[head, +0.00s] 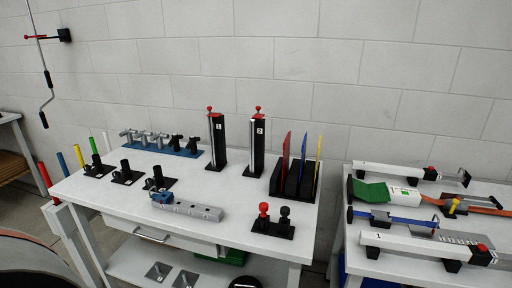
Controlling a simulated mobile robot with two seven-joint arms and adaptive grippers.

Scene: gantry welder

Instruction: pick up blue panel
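The blue panel (303,152) stands upright in a black slotted rack (277,183) at the right end of the white table. It is thin and seen nearly edge-on, and its lower part is hidden in the rack. A red panel (286,155) stands to its left and a yellow panel (318,160) to its right in the same rack. Neither of my grippers is in view.
Black towers 1 (216,140) and 2 (257,145) stand left of the rack. A black base with red and black knobs (273,230) sits in front. A grey bar (190,208) lies left of that. A second table (350,262) with clamps stands right, across a gap.

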